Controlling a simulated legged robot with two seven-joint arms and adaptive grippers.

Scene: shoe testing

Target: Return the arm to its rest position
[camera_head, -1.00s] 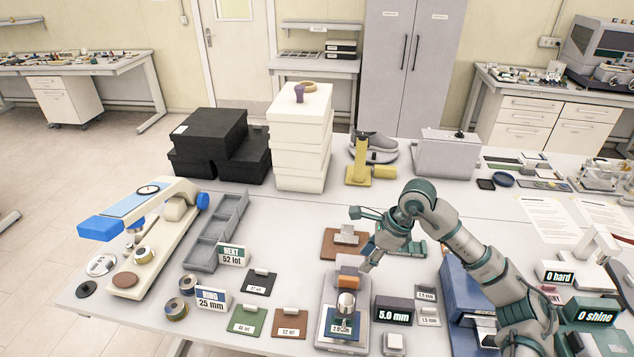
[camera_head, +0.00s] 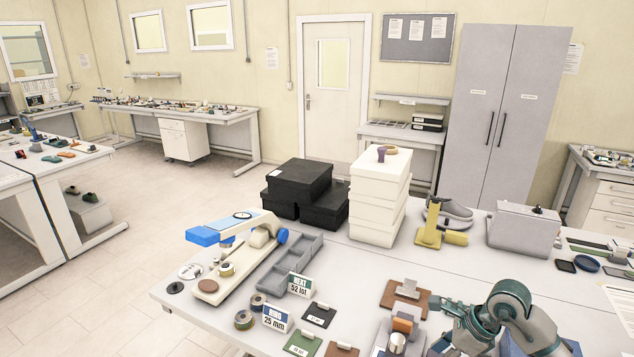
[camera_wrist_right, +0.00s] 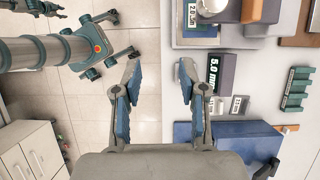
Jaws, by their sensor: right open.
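My right arm (camera_head: 510,300) comes in at the lower right of the head view, bent over the near right part of the white table (camera_head: 185,315). My right gripper (camera_head: 440,324) is at the bottom edge there, to the right of the brown pad. In the right wrist view the right gripper (camera_wrist_right: 158,76) has its two blue-padded fingers spread with nothing between them. My left gripper is in neither view.
In the wrist view a blue box (camera_wrist_right: 240,142) and a dark 5.0 mm block (camera_wrist_right: 220,70) lie right of the fingers. The head view shows a brown pad (camera_head: 388,295), a tester (camera_head: 240,250), white boxes (camera_head: 378,205) and black boxes (camera_head: 300,185). Open floor (camera_head: 90,300) lies left.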

